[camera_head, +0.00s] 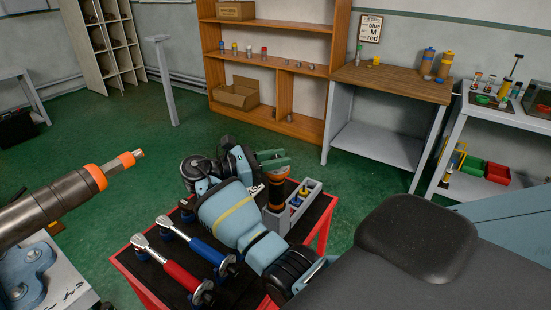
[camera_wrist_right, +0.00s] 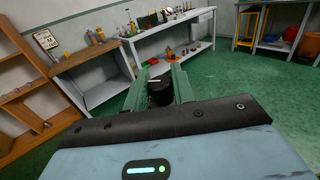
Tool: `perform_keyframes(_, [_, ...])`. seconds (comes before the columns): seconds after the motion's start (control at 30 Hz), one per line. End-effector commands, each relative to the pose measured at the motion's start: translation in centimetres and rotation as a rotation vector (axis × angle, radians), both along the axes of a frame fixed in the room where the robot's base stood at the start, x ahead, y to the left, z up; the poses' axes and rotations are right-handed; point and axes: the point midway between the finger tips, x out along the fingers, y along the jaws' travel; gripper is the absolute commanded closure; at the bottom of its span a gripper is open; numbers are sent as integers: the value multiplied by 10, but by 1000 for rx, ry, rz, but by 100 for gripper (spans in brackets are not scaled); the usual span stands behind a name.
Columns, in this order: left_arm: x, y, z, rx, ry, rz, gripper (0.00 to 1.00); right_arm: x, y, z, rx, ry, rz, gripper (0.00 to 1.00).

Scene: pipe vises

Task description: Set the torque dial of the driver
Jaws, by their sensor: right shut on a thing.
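The driver (camera_head: 277,192) stands upright on the red-edged cart, with an orange body above a grey cylindrical lower part. My right gripper (camera_head: 273,162) is at its top, with its green fingers shut on the driver's dark upper end. In the right wrist view, a black round part of the driver (camera_wrist_right: 160,92) sits between the two green fingers (camera_wrist_right: 161,84). The dial's marks and setting cannot be read. My right arm hides part of the cart. My left gripper is not in view.
The cart (camera_head: 133,284) also carries a red-handled tool (camera_head: 178,275), a blue-handled tool (camera_head: 198,244) and a grey tray (camera_head: 307,206) of small parts beside the driver. A dark pipe (camera_head: 50,208) with orange bands juts in at left. Green floor lies open behind.

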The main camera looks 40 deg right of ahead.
Motion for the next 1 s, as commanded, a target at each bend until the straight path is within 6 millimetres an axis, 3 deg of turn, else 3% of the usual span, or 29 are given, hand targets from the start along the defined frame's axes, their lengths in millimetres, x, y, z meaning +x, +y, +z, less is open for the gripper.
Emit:
perform_keyframes(0.4, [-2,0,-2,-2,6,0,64,0,0,1,-1,-3,-126,98])
perform_keyframes(0.9, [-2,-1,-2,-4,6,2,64,0,-1,1,-3,-4,-138,98])
perform_keyframes(0.93, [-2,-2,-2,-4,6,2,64,0,-1,1,-3,-4,-138,72])
perform_keyframes(1.0, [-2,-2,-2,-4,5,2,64,0,-1,1,-3,-4,-138,63])
